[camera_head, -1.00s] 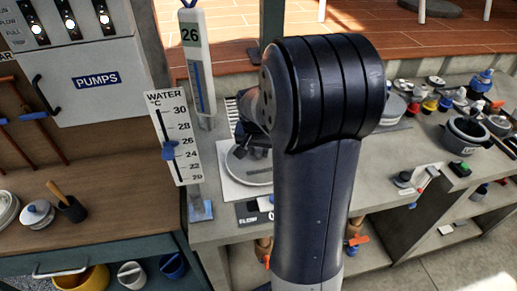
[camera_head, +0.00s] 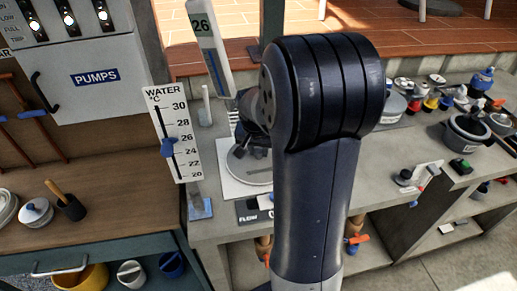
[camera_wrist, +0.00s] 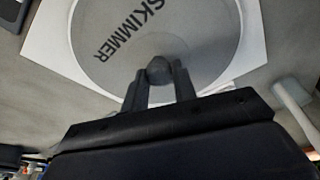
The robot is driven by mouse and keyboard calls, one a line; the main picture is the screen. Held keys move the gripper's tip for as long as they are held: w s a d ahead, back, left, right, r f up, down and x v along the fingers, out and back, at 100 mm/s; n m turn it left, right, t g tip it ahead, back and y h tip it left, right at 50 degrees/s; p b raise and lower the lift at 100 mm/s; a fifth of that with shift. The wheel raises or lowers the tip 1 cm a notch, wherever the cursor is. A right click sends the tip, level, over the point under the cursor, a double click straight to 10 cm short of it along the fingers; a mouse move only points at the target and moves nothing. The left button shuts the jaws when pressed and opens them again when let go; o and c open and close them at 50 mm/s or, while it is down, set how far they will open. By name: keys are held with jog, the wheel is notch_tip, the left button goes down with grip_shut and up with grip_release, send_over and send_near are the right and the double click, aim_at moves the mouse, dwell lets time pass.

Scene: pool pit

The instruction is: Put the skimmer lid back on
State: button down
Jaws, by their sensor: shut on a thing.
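The skimmer lid (camera_wrist: 185,30) is a grey disc with a dark knob and the word SKIMMER across it. It is at the top of the wrist view, over a white square plate (camera_wrist: 52,50). My gripper (camera_wrist: 158,78) is shut on the lid's knob. In the head view the lid (camera_head: 243,172) shows as a grey round on the white plate (camera_head: 232,186), left of my arm. My gripper (camera_head: 253,143) is over it, partly hidden by my arm. I cannot tell whether the lid rests fully flat in its seat.
A tall thermometer board marked 26 (camera_head: 207,45) hangs tilted behind the plate, near a short white post (camera_head: 205,107). The WATER scale (camera_head: 173,135) stands to the left. A dark pot (camera_head: 467,135) and several small items crowd the counter's right.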

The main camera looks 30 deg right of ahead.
jog(key=shift+f, duration=0.1)
dwell(0.3)
jog(key=c, duration=0.9)
grip_release()
jog(key=shift+r+p, duration=1.85)
jog(key=shift+r, duration=0.65)
jog(key=shift+r+p, duration=1.5)
jog(key=shift+r, duration=0.55)
jog(key=shift+f, duration=0.1)
